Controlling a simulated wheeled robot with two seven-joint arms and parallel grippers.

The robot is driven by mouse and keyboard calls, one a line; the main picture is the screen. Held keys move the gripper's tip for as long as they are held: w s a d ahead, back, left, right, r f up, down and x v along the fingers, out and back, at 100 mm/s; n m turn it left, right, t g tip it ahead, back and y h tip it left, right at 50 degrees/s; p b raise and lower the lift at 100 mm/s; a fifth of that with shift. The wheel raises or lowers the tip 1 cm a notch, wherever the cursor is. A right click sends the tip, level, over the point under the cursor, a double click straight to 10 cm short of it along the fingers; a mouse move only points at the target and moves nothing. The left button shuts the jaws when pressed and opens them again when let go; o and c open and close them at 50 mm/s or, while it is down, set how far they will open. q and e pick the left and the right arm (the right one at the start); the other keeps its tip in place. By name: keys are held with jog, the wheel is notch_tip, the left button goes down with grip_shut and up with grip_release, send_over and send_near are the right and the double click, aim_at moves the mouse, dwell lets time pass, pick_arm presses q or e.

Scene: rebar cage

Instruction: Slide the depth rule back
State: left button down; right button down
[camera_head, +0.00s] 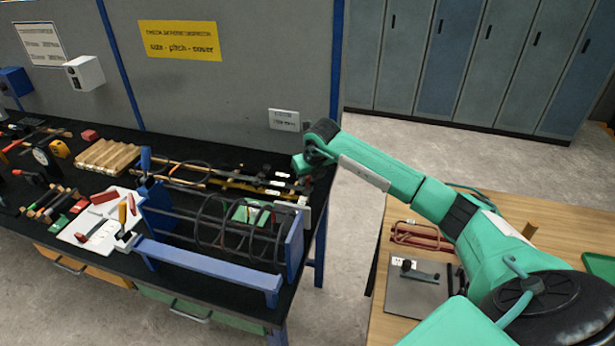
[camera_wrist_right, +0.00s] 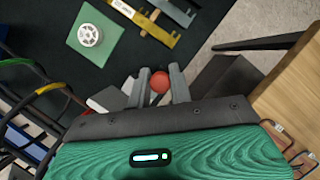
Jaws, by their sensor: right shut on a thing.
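My right arm reaches across from the right in the head view, and its gripper (camera_head: 304,186) is low at the right end of the black bench, beside the rebar cage (camera_head: 230,225). In the right wrist view the two grey fingers (camera_wrist_right: 160,86) are shut on a round red knob (camera_wrist_right: 160,80). Whether this knob belongs to the depth rule I cannot tell; what lies under it is mostly hidden by the gripper. The cage lies in a blue frame (camera_head: 293,245) with a long blue bar (camera_head: 205,262) along its front. My left gripper is not in view.
A green block with a white round piece (camera_wrist_right: 90,36) lies near the cage. Yellow and grey flat bars (camera_wrist_right: 145,22) lie behind it. A white board (camera_head: 85,236) with hand tools is on the left. A wooden table (camera_head: 385,325) stands right, across a floor gap.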

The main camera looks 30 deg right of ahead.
jog(key=shift+w+d+r+b, duration=0.1)
jog(key=shift+w+d+b, duration=0.7)
jog(key=shift+b, duration=0.3)
jog(key=c, duration=1.4)
grip_release()
jog(key=shift+d, duration=0.1)
jog(key=shift+o, duration=0.7)
